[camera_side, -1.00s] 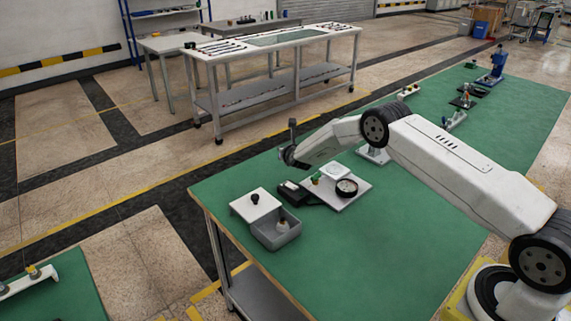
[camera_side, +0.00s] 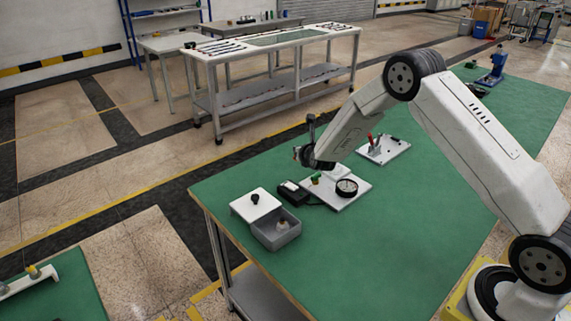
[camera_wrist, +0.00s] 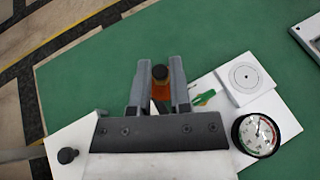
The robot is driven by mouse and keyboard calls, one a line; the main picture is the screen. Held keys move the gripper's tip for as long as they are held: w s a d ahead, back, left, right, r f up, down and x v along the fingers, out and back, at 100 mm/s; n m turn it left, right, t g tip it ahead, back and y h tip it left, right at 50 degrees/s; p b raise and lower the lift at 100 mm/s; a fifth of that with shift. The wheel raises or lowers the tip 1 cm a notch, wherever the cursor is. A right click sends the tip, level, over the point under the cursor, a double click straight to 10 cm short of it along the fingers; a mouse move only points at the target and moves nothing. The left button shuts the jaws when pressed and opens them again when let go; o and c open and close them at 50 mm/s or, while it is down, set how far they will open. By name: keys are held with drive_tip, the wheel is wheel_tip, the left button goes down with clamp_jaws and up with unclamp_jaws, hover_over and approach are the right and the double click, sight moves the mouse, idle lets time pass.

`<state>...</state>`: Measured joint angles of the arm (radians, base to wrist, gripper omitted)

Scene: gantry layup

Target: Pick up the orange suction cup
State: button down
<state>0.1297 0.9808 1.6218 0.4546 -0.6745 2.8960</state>
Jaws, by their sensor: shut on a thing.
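The orange suction cup (camera_wrist: 160,90), with a dark round top, is between the two grey fingers of my gripper (camera_wrist: 160,80) in the wrist view. The fingers are shut on it, one on each side. Its lower part is hidden behind the gripper body. In the side view my gripper's end is above the bench near the white gauge board (camera_side: 345,204), and the cup cannot be made out there.
The board carries a dial gauge (camera_wrist: 258,135), a white square with a disc (camera_wrist: 244,80) and a green handle (camera_wrist: 204,98). Nearby are a grey box (camera_side: 276,238), a white lid with black knob (camera_side: 255,205) and a black device (camera_side: 293,190). The green bench front is clear.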

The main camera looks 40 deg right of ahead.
drive_tip(key=shift+s+a+r, duration=0.1)
drive_tip(key=shift+s+r, duration=0.15)
drive_tip(key=shift+s, duration=0.25)
idle(0.4)
drive_tip(key=s+a+r+n+y, duration=0.1)
drive_tip(key=s+a+r, duration=1.1)
drive_tip(key=s+r, duration=0.4)
drive_tip(key=shift+a+r+n+y, duration=0.3)
drive_tip(key=shift+a+r+y, duration=0.1)
drive_tip(key=shift+r, duration=0.05)
